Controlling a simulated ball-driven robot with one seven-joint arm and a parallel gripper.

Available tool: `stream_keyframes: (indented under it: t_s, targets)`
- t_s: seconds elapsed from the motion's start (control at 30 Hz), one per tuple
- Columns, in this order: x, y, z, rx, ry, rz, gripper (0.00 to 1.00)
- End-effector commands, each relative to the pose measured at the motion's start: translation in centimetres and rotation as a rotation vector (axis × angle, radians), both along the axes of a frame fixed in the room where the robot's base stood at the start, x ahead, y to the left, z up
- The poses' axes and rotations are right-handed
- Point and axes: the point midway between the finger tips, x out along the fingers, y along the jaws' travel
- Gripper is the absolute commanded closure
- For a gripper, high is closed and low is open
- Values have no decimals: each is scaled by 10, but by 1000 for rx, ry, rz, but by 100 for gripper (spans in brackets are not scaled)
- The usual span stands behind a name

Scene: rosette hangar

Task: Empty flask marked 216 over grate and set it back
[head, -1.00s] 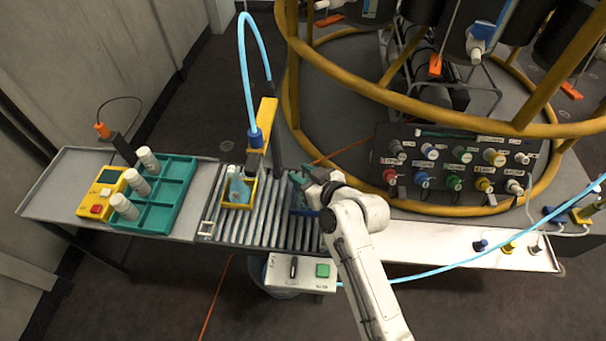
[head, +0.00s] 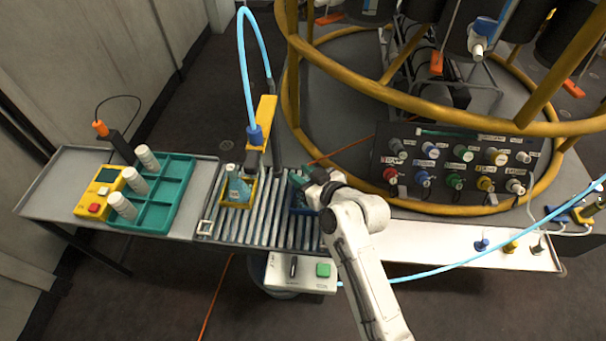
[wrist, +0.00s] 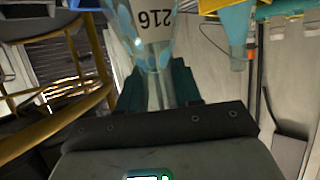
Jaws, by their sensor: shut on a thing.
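The flask marked 216 (wrist: 148,25) shows in the wrist view, with its label upside down in the picture. My gripper (wrist: 160,88) is shut on its narrow neck. In the head view my gripper (head: 303,182) is over the right part of the roller grate (head: 266,225), at a blue holder (head: 297,208). There my gripper and arm hide the held flask. I cannot tell whether its base touches the holder. A second, light blue flask (head: 240,189) stands in a yellow holder on the grate, to the left. It also shows in the wrist view (wrist: 238,30).
A yellow post with a blue hose (head: 262,125) rises behind the second flask. A teal rack (head: 165,205) with white bottles and a yellow device (head: 100,192) stand left. A switch box (head: 300,272) is in front. A yellow ring frame (head: 450,128) and knob panel (head: 450,170) are right.

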Motion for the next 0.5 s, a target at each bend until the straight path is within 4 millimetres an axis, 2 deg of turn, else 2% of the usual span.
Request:
stream_keyframes:
  t_s: [0.5]
  targets:
    - [0,0,-5,1,-1,0,100]
